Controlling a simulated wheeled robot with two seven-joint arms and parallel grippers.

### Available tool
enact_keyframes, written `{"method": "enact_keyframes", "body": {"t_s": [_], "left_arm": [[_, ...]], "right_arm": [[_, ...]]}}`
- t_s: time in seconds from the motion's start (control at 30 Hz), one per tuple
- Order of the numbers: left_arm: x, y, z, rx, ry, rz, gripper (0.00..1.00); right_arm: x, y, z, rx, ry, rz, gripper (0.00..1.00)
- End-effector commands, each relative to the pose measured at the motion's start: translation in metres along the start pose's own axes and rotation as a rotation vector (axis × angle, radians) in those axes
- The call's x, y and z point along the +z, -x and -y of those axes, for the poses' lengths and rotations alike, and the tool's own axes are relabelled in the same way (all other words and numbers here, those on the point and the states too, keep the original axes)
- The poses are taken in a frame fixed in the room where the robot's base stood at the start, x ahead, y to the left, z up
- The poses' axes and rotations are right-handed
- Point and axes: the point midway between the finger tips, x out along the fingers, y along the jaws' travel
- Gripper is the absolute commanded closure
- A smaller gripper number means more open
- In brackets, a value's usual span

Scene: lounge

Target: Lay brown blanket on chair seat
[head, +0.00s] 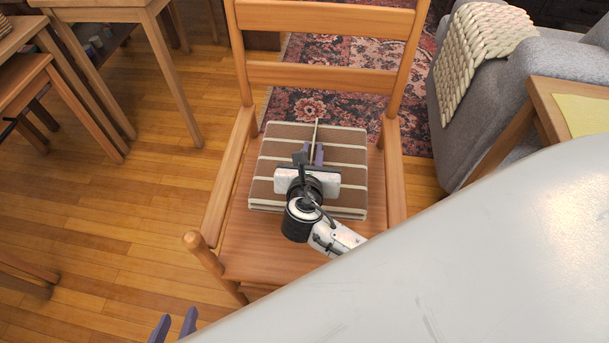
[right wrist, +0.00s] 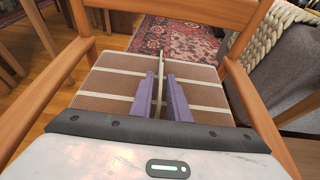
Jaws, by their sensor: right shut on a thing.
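The brown blanket (head: 270,188) is folded into a flat square with cream stripes and lies over the back part of the wooden chair seat (head: 250,250), between the armrests. I cannot tell whether all of it touches the seat. My right gripper (head: 313,155) reaches over it from the front and is shut on a thin raised cream-edged part of it. In the right wrist view, the purple fingers (right wrist: 160,95) stand on both sides of that upright part of the blanket (right wrist: 110,85). My left gripper (head: 174,327) shows only its purple fingertips at the bottom edge, apart and empty.
The chair's armrests (head: 229,170) and slatted back (head: 320,77) surround the seat. A grey sofa (head: 505,90) with a cream knitted throw (head: 478,45) stands at right, beside a wooden table (head: 545,95). Wooden tables stand at left. A patterned rug (head: 300,105) lies behind.

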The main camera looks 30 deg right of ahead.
Motion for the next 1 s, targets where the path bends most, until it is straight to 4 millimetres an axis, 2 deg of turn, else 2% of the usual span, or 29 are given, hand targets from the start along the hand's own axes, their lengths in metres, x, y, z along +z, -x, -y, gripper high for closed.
{"method": "enact_keyframes", "body": {"t_s": [0.03, 0.1, 0.2, 0.37, 0.6, 1.0], "left_arm": [[0.005, -0.005, 0.0, 0.002, 0.006, -0.005, 0.64], [0.007, -0.007, 0.0, 0.004, 0.014, -0.012, 0.64], [0.007, -0.008, -0.001, 0.007, 0.022, -0.019, 0.64], [0.007, -0.008, -0.002, 0.009, 0.028, -0.024, 0.64], [0.011, -0.02, -0.005, 0.025, 0.03, -0.014, 0.64], [0.011, -0.02, -0.006, 0.03, 0.028, -0.001, 0.64]], "right_arm": [[-0.014, -0.006, -0.001, 0.001, 0.001, 0.002, 1.0], [-0.025, -0.011, -0.001, 0.001, 0.001, 0.002, 1.0], [-0.037, -0.015, -0.001, 0.002, 0.0, 0.003, 1.0], [-0.044, -0.019, -0.002, 0.003, -0.001, 0.004, 1.0], [-0.073, -0.03, -0.002, 0.003, 0.001, 0.003, 1.0], [-0.077, -0.032, -0.002, 0.003, 0.0, 0.004, 1.0]]}}
